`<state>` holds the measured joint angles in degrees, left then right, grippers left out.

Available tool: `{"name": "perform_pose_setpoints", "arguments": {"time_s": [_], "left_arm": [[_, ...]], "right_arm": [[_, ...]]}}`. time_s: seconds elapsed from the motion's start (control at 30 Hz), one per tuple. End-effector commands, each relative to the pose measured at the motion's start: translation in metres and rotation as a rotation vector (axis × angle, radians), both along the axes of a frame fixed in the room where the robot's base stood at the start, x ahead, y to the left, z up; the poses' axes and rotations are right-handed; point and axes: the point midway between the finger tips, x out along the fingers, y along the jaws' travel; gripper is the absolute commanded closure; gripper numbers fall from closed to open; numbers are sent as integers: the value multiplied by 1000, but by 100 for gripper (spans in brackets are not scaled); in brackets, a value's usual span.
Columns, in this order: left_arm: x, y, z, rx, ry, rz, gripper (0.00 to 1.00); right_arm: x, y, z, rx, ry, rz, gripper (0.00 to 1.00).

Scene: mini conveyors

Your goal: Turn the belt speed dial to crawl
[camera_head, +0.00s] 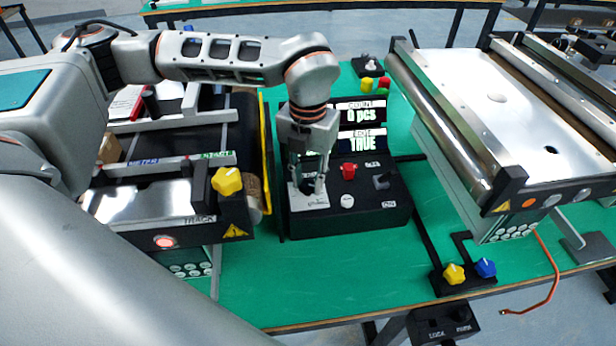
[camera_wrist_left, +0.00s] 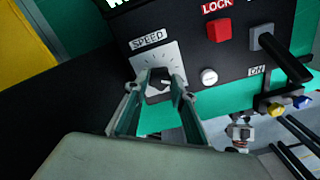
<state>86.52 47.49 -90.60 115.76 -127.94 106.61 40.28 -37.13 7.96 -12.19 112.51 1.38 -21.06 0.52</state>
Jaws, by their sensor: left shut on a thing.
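The belt speed dial (camera_wrist_left: 158,84) is a dark knob on a white scale plate labelled SPEED in the left wrist view. It sits on the left of a black control box (camera_head: 340,219). My left gripper (camera_wrist_left: 160,82) is shut on the dial, with one finger on each side of it. In the head view my left gripper (camera_head: 307,188) comes down on the box from above and hides the dial. The white scale plate (camera_head: 312,201) shows below the fingers. The dial's pointer setting cannot be read clearly. My right gripper is not in view.
Right of the dial are a red LOCK button (camera_head: 348,170), a white button (camera_head: 347,201) and a black lever (camera_head: 382,181). Displays behind read 0 pcs and TRUE. A conveyor with a yellow knob (camera_head: 227,181) stands left, another (camera_head: 500,110) right. Green table (camera_head: 300,290) is clear in front.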

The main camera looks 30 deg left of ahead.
Motion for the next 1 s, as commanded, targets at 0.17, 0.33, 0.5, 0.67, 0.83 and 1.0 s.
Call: {"name": "perform_pose_setpoints", "arguments": {"time_s": [0.17, 0.33, 0.5, 0.67, 0.83, 1.0], "left_arm": [[1, 0, 1, 0, -2, -111, 97], [1, 0, 1, 0, -2, -186, 97], [1, 0, 1, 0, -2, -225, 97], [1, 0, 1, 0, -2, -239, 97], [1, 0, 1, 0, -2, -241, 97], [1, 0, 1, 0, -2, -240, 97]], "right_arm": [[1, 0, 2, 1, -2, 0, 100], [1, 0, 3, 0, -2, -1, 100], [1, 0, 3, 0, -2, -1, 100], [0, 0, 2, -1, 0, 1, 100], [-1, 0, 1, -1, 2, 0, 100], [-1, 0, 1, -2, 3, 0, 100]]}}
